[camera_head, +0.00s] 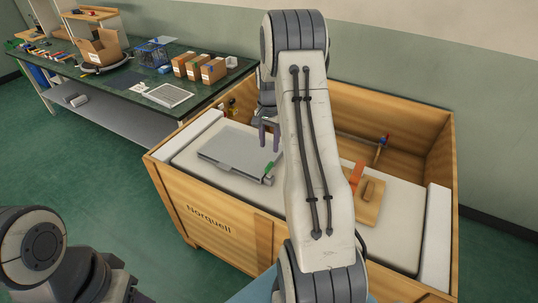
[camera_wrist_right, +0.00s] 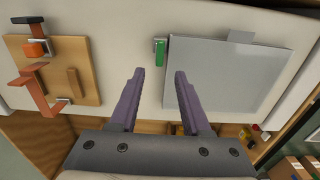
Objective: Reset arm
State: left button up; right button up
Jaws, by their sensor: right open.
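My right gripper (camera_head: 269,137) hangs over the crate, left of my own right arm. In the right wrist view its two purple fingers (camera_wrist_right: 160,73) are apart with nothing between them. Beyond the fingertips are a flat grey case (camera_wrist_right: 225,75) and a green-handled piece (camera_wrist_right: 159,52) at its edge. The grey case (camera_head: 230,150) lies on the pale padding in the head view, with the green piece (camera_head: 269,170) at its right corner. My left arm shows at the lower left; its gripper is mostly cut off by the frame edge, its jaws unclear.
The wooden crate (camera_head: 215,232) has high walls around the padding. A wooden board (camera_head: 369,205) with an orange clamp (camera_head: 356,176) lies to the right. A green-topped bench (camera_head: 130,88) behind left holds cardboard boxes, a blue basket and tools. Open floor lies left of the crate.

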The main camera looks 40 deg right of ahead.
jog(key=shift+r, duration=0.7)
